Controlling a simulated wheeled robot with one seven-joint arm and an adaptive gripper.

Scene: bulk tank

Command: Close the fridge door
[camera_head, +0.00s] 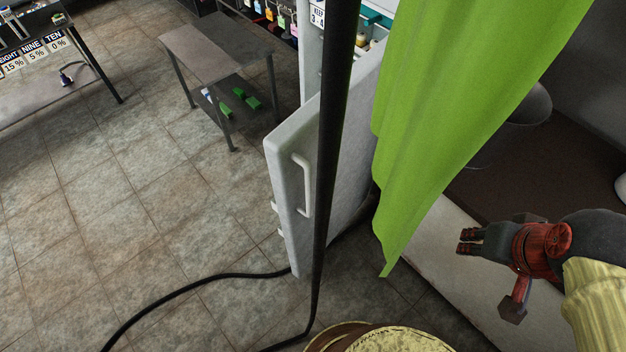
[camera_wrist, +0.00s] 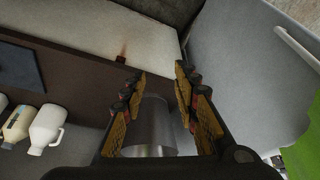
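The white fridge door (camera_head: 345,145) stands swung open toward me in the middle of the head view. Its long vertical handle (camera_head: 306,185) is on the face turned left. Part of the fridge body (camera_head: 312,60) shows behind the door; the green curtain and a dark pole hide some of both. My gripper (camera_head: 466,241) is well to the right of the door, beyond the curtain and apart from both. In the wrist view its two fingers (camera_wrist: 160,76) are spread with nothing gripped; a metal cylinder (camera_wrist: 150,125) shows beyond them.
A green curtain (camera_head: 455,90) hangs between door and gripper. A dark pole (camera_head: 333,120) stands before the door. A black cable (camera_head: 190,290) crosses the floor. A grey table (camera_head: 215,42) stands behind left. Open floor lies left of the door. White jugs (camera_wrist: 47,125) show in the wrist view.

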